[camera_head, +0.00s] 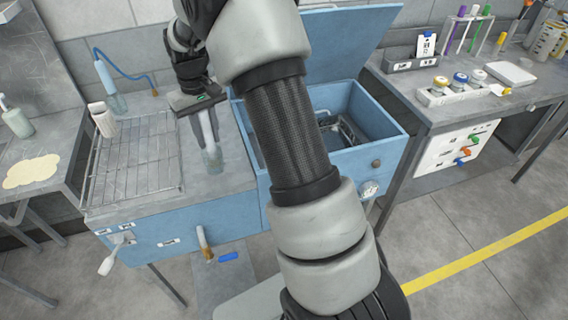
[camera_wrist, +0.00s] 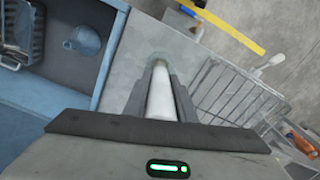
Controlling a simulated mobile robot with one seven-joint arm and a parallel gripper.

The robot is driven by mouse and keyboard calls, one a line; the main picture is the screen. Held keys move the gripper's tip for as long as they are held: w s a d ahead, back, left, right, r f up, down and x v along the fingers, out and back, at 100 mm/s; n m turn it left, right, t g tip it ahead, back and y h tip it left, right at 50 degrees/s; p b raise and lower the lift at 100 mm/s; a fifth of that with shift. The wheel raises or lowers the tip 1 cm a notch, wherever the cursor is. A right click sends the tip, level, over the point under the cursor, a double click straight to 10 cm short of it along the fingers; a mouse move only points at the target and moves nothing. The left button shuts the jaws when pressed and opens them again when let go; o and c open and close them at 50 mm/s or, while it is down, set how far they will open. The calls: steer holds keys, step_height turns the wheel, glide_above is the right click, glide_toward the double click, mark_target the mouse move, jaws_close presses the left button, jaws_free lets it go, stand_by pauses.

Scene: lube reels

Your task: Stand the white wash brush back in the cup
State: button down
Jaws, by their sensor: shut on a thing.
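My gripper (camera_head: 209,138) is shut on the white wash brush (camera_head: 206,122), over the grey worktop right of the wire rack. In the wrist view the white handle (camera_wrist: 161,98) lies between the two fingers (camera_wrist: 160,88). A clear, greenish cup (camera_head: 213,160) stands below the fingertips, and the brush's lower end overlaps it. Its rim also shows past the fingers in the wrist view (camera_wrist: 160,58). I cannot tell whether the brush end is inside the cup or just above it. The brush's far end is partly hidden by the fingers.
A wire rack (camera_head: 130,165) lies left of the cup, with a white bottle (camera_head: 102,118) at its back. The open blue wash tank (camera_head: 375,160) is to the right, partly hidden by my arm.

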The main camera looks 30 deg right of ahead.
steer(key=shift+f+b, duration=0.35)
steer(key=shift+f, duration=0.2)
stand_by(0.4)
steer(key=c, duration=1.4)
jaws_free()
step_height(320, 180, up, 17)
steer(key=shift+f+p, duration=0.2)
steer(key=shift+p, duration=0.3)
steer(key=shift+r, duration=0.45)
